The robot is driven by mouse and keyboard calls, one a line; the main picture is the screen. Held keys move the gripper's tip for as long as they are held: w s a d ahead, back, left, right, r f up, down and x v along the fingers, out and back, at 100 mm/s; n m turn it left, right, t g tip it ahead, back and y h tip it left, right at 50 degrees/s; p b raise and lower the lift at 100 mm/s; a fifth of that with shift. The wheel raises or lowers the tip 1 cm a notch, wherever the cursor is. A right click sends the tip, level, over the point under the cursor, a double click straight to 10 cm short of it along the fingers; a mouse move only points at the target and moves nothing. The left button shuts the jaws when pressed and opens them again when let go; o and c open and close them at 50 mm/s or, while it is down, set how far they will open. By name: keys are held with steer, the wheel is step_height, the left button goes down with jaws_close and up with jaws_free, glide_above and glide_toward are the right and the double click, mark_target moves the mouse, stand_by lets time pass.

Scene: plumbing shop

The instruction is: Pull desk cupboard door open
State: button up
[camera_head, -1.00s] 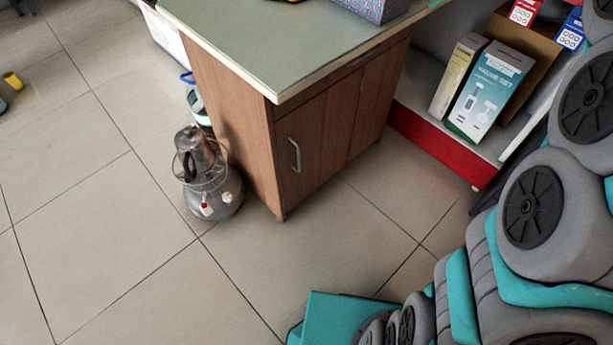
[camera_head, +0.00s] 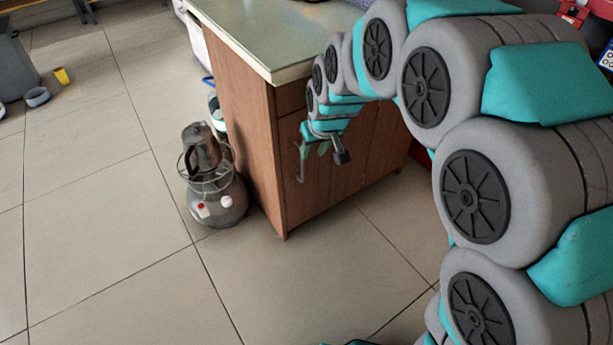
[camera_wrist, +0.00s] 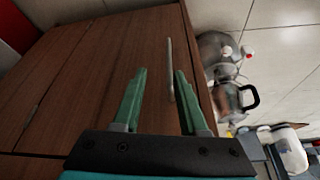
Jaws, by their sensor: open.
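The wooden desk cupboard door (camera_head: 303,203) is closed on the front of the desk, near its left corner. The wrist view shows the brown door (camera_wrist: 85,100) close in front of my gripper. Its slim metal handle (camera_wrist: 169,65) stands between my two green fingers, nearer the right one. My gripper (camera_wrist: 158,74) is open, with a finger on each side of the handle; I cannot tell whether either touches it.
A grey gas cylinder (camera_head: 217,201) with a metal jug (camera_head: 203,148) on it stands left of the desk, beside the corner. The green desktop (camera_head: 262,30) overhangs the cupboard.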

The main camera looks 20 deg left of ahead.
mark_target(303, 165)
steer(key=shift+s+a+f+n, duration=0.1)
steer(key=shift+a+f+n, duration=0.3)
steer(key=shift+a+f, duration=0.6)
steer(key=x, duration=0.7)
steer(key=shift+d+f, duration=0.1)
steer(key=shift+f, duration=0.1)
steer(key=shift+c, duration=0.3)
jaws_close()
